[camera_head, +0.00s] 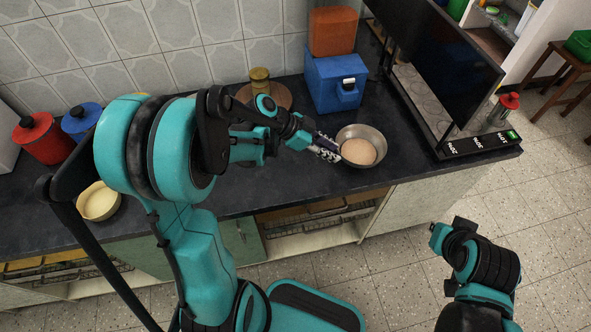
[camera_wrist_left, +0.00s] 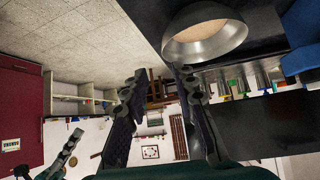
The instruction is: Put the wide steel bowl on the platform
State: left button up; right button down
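The wide steel bowl (camera_head: 361,133) stands on the dark counter near its front edge, with a round tan filling or inner base visible inside. It also shows at the top of the left wrist view (camera_wrist_left: 236,42). My left gripper (camera_head: 328,150) is at the bowl's left side. In the left wrist view its fingers (camera_wrist_left: 158,73) are apart with nothing between them, one fingertip close to the bowl's rim; I cannot tell whether they touch. My right gripper (camera_head: 440,236) is low over the floor, its fingers unclear. A low black slab (camera_head: 478,143) at the counter's right end may be the platform.
A cream bowl (camera_head: 98,202) is at left. Some counter right of the bowl is clear.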

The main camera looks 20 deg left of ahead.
pick_arm(q)
jog(key=s+a+r+n+t+y, duration=0.1)
jog(key=s+a+r+n+y, duration=0.1)
jog(key=s+n, duration=0.4)
jog(key=s+a+r+n+t+y, duration=0.2)
jog(key=s+n+y, duration=0.4)
jog(key=s, duration=0.3)
notch_tip(320, 180, up, 2)
jog(key=shift+s+a+r, duration=0.1)
jog(key=shift+s+a, duration=0.15)
jog(key=shift+a, duration=0.5)
